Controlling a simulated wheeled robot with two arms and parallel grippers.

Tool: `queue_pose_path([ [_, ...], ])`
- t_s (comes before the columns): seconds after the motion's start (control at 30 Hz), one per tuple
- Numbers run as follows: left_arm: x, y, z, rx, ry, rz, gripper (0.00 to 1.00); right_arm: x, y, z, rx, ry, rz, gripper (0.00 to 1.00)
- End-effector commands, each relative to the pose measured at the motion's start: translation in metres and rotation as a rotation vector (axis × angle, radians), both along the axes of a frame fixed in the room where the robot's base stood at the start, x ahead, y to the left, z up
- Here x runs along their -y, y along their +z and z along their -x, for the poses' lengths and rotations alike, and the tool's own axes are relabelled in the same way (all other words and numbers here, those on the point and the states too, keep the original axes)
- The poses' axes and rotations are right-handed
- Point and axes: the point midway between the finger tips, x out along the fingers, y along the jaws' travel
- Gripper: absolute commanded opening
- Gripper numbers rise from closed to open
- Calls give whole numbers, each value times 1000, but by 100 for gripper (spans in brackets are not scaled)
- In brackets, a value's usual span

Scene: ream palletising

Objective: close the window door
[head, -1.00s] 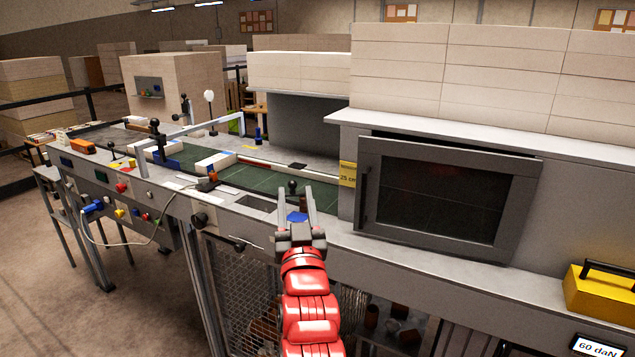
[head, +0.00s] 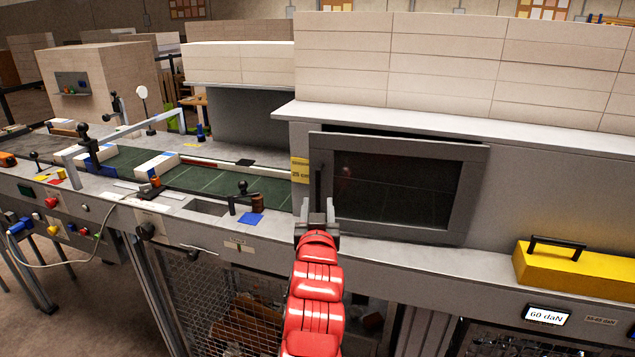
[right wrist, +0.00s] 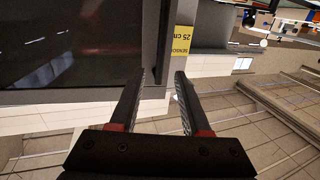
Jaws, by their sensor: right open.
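The window door (head: 468,195) is a grey frame around a dark glass pane in the front of the machine housing. A dark gap shows along its top edge, so it looks slightly ajar. Its black upright handle (head: 318,182) is on the left side of the frame. My right gripper (head: 317,203) is open, just below and in front of the handle. In the right wrist view the door (right wrist: 70,45) fills the upper left, and the dark handle bar (right wrist: 166,40) appears between the open fingertips (right wrist: 165,74). I cannot tell whether they touch it. My left gripper is out of view.
The green conveyor bed (head: 210,182) with small parts runs off left.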

Motion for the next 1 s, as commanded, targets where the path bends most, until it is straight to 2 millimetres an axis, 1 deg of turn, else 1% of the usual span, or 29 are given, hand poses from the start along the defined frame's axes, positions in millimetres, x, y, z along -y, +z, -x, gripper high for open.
queue_pose_path([
  [0.03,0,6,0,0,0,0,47,0,2,-10,-3,-1,6,47],
  [0.3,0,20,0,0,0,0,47,1,2,-53,-2,0,6,47],
  [0.5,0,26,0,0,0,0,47,0,3,-76,3,1,4,47],
  [0.7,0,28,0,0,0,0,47,0,-1,-85,-1,1,1,47],
  [0.97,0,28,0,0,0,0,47,1,-1,-86,0,1,0,47],
  [1.0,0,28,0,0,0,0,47,1,-1,-86,0,1,0,44],
])
